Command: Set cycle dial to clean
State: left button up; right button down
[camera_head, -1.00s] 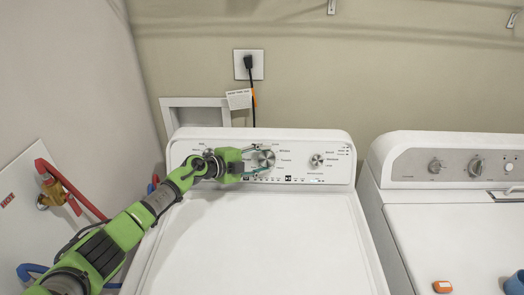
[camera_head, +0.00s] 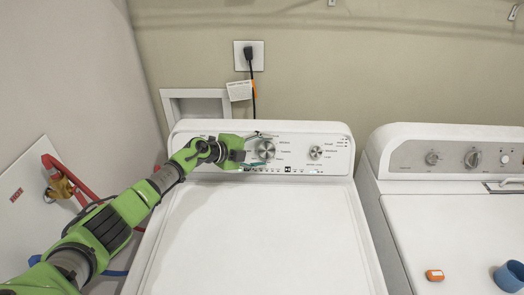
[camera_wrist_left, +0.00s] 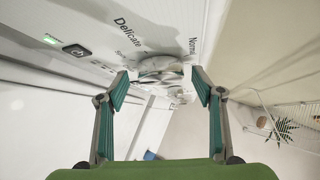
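The large round silver cycle dial (camera_head: 266,150) is on the white washer's control panel. It also shows in the left wrist view (camera_wrist_left: 160,68), with "Delicate" and "Normal" printed beside it. My left gripper (camera_head: 261,149) reaches in from the left at the dial. In the left wrist view my left gripper (camera_wrist_left: 161,75) has its two fingers spread, one on each side of the dial. I cannot tell whether the fingertips touch it. The dial's pointer mark is too small to read. My right gripper is not in view.
A smaller knob (camera_head: 316,153) is right of the dial. A second white machine (camera_head: 440,215) stands to the right, with an orange item (camera_head: 435,275) and a blue cup (camera_head: 510,276) on top. Red and blue hoses run along the left wall. The washer's lid (camera_head: 260,235) is clear.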

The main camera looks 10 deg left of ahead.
pick_arm(q)
jog(key=shift+a, duration=0.1)
jog(key=v, duration=1.2)
jog(key=shift+f, duration=0.15)
dwell(0.4)
